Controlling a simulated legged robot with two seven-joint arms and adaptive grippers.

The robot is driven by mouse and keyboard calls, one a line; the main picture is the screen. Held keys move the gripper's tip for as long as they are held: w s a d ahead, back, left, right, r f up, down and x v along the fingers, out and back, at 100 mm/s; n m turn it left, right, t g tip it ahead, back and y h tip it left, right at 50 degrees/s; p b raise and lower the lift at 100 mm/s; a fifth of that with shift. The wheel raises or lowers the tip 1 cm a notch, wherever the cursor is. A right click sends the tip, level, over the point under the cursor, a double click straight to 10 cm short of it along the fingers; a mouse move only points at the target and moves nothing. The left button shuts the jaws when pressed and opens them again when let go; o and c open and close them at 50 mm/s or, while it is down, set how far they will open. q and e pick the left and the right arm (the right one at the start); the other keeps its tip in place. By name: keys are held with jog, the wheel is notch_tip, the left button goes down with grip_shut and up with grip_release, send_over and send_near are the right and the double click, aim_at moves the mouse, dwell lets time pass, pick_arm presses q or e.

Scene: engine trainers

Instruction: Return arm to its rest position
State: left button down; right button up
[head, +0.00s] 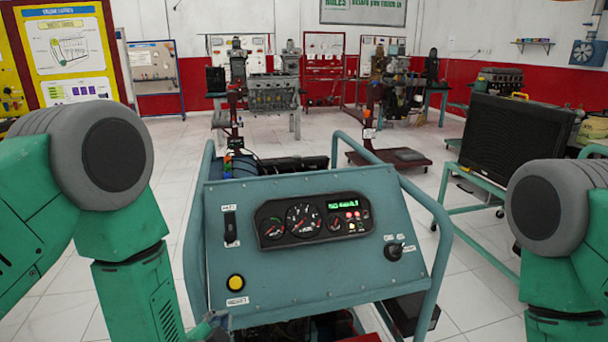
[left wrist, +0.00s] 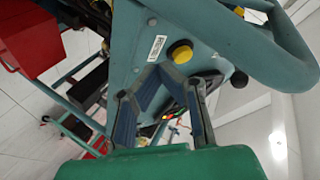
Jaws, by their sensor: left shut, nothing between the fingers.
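My left arm comes in from the left in the head view, with its forearm hanging down beside the teal engine trainer's panel (head: 300,270). Only part of my left gripper (head: 208,326) shows, low at the panel's lower left corner. In the left wrist view the left gripper (left wrist: 163,80) has its fingers shut with nothing between them, close to the panel's yellow button (left wrist: 180,51). I cannot tell if it touches the panel. The yellow button (head: 236,282) sits at the panel's lower left. My right arm shows at the right edge; its gripper is out of view.
The trainer's tubular frame (head: 440,240) rises around the panel. A black rocker switch (head: 230,226), a gauge cluster (head: 312,218) and a key switch (head: 394,251) are on the panel. A black radiator (head: 515,135) on a stand is at the right. Tiled floor (head: 180,150) is open behind.

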pick_arm(q)
jog(key=s+a+f+n+g, duration=0.3)
jog(key=s+a+f+g, duration=0.15)
jog(key=s+f, duration=0.55)
jog(key=s+a+f+n+g, duration=0.1)
jog(key=s+f+n+g, duration=0.1)
jog(key=s, duration=0.5)
jog(key=s+a+f+n+g+b, duration=0.1)
jog(key=s+a+f+n+g, duration=0.1)
jog(key=s+g, duration=0.2)
jog(key=s+a+f+n+g+b, duration=0.1)
jog(key=s+a+f+n+g, duration=0.1)
jog(key=s, duration=0.8)
jog(key=shift+a+f+n+g+y, duration=0.15)
jog(key=shift+f+n+g+y, duration=0.15)
jog(key=shift+n+g+y, duration=0.15)
jog(key=shift+w, duration=0.1)
dwell(0.7)
